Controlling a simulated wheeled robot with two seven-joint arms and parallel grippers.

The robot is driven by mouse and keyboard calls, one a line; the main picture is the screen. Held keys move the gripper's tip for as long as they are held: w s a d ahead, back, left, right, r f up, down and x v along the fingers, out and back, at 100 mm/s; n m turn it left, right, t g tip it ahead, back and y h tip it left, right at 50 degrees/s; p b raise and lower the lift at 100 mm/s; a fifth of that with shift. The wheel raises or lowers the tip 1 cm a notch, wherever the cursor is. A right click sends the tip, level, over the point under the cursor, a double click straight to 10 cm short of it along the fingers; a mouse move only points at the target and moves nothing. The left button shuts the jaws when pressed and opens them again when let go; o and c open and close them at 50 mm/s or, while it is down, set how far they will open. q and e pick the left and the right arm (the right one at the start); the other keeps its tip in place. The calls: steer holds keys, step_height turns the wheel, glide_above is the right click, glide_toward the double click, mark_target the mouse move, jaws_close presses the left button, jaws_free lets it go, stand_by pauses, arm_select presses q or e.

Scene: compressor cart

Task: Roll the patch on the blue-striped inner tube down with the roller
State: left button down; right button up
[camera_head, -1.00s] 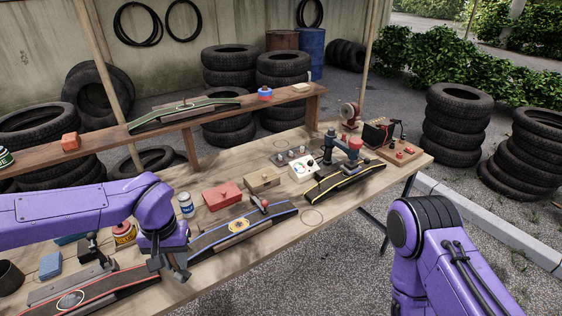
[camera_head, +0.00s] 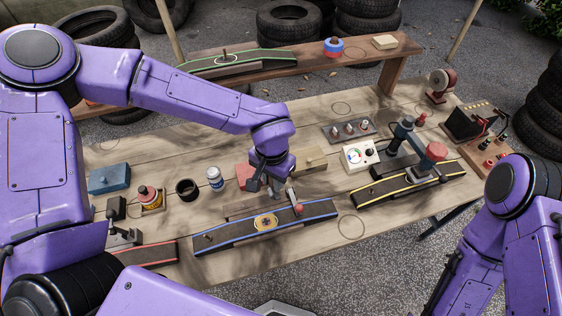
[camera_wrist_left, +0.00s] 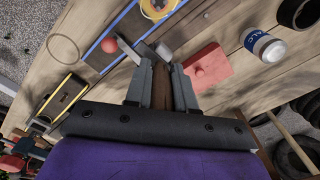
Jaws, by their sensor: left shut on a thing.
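The blue-striped inner tube (camera_head: 222,236) lies on its low stand along the table's front, with a red knob (camera_head: 298,208) near its right end. The round, yellow-rimmed patch (camera_head: 265,222) sits on its middle. My left gripper (camera_head: 267,183) is just behind the tube, right of the patch, and shut on the roller (camera_head: 291,191). In the left wrist view the roller's brown handle (camera_wrist_left: 161,88) is between the fingers and its grey metal head points toward the tube. The roller appears apart from the patch. My right gripper is out of view; only its arm shows.
A red box (camera_wrist_left: 207,68) and a white jar (camera_head: 214,179) stand behind the tube. A yellow-striped tube (camera_head: 395,186) and a gauge box (camera_head: 359,156) are to the right. A red-striped tube (camera_head: 150,252) lies left. Bare table shows around the drawn circle (camera_head: 351,226).

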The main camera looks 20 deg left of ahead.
arm_select(q)
steer(key=s+d+r+m+p, duration=0.1)
steer(key=s+d+r, duration=0.1)
steer(key=s, duration=0.3)
steer(key=f+b, duration=0.3)
steer(key=w+f+b, duration=0.1)
steer(key=f+b, duration=0.3)
steer(key=shift+w, duration=0.15)
steer(key=shift+d, duration=0.1)
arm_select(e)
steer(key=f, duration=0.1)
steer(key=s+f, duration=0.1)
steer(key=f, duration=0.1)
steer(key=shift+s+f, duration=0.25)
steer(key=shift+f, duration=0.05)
arm_select(q)
steer(key=shift+f, duration=0.3)
